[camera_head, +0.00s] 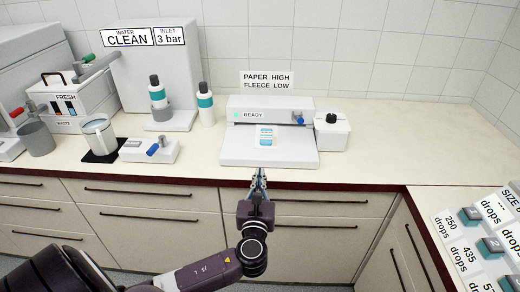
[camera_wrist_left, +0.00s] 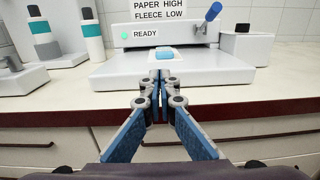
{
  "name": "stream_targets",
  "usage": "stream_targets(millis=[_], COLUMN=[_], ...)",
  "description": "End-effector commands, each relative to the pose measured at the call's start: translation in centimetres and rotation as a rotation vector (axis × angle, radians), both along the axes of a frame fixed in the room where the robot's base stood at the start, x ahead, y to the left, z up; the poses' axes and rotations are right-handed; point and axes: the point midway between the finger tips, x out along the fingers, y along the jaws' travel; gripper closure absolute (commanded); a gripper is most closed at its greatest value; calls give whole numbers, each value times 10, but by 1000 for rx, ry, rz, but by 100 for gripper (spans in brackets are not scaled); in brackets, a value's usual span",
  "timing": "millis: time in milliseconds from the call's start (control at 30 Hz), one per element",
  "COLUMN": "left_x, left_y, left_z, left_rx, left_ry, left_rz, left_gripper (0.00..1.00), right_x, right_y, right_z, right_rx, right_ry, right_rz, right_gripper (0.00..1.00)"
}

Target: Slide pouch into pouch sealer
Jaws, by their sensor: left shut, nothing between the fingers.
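The pouch sealer (camera_head: 240,150) is a white machine at the back of the counter, with a READY label, a green light and a blue-tipped lever. It also shows in the left wrist view (camera_wrist_left: 110,72). A small white pouch with teal markings (camera_head: 266,134) lies on its front plate, close to the raised back part. In the left wrist view, the pouch (camera_wrist_left: 165,53) shows just beyond the fingertips. My left gripper (camera_head: 258,172) is shut and empty at the counter's front edge, pointing towards the plate. My right gripper is not in view.
A white box with a black knob (camera_head: 331,132) stands right of the sealer. Teal-banded bottles (camera_head: 206,106) and a small blue-handled device (camera_head: 150,148) stand left. A panel with drop labels (camera_head: 478,245) is at lower right. The counter right of the box is clear.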

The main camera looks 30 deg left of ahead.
Motion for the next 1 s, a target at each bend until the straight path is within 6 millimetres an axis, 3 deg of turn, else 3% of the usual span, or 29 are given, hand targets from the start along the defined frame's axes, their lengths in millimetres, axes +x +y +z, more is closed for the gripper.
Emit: stream_targets(millis=[167,600,800,1000], left_x=[19,95,113,118], left_y=[12,57,68,71], left_z=[2,2,0,0], left_rx=[1,1,0,-1], left_ry=[-2,-1,0,0], left_rz=[4,3,2,0], left_gripper=[100,100,100,100], right_x=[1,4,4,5], right_y=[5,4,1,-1], right_z=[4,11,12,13], right_rx=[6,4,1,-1], right_ry=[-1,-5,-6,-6], right_rz=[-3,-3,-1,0], right_gripper=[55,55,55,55])
